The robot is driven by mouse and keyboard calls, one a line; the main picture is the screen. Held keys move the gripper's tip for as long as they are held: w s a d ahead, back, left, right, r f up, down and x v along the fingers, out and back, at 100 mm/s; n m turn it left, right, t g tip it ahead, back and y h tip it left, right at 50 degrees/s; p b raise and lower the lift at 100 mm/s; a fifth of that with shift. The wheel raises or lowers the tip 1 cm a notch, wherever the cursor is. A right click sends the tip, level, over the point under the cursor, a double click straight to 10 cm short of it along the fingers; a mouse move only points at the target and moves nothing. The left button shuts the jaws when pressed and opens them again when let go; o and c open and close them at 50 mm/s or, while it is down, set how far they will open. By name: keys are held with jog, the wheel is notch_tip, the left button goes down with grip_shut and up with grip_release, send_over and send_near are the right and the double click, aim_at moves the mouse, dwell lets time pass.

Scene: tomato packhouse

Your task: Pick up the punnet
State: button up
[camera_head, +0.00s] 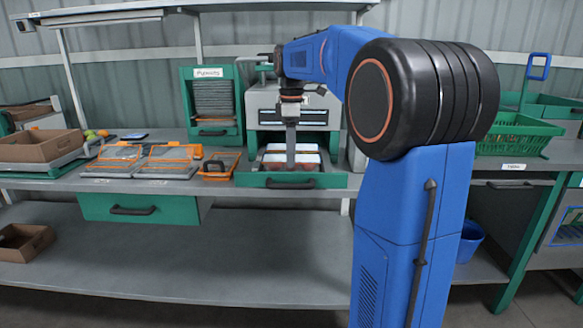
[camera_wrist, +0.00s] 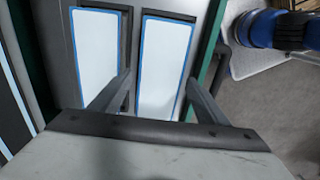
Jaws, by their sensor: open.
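Two punnets with flat white tops and blue edges sit side by side in the pulled-out tray of the machine. In the wrist view they are the left punnet (camera_wrist: 95,50) and the right punnet (camera_wrist: 165,55). In the head view, white tops (camera_head: 306,158) show with reddish contents below, partly hidden by my gripper. My gripper (camera_head: 291,160) points down over the tray. In the wrist view my gripper (camera_wrist: 158,80) is open, with the right punnet between its fingers in the picture and nothing visibly gripped. I cannot tell whether the fingers touch it.
The green-fronted drawer (camera_head: 290,181) juts from the grey machine (camera_head: 262,103). A dispenser (camera_head: 213,104) labelled for punnets stands left of it. An orange-handled device (camera_head: 218,167), scales and a cardboard box (camera_head: 40,145) lie further left. A green basket (camera_head: 508,137) stands right.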

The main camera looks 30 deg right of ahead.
jog(key=shift+f, duration=0.95)
jog(key=c, duration=0.9)
jog(key=shift+r, duration=0.15)
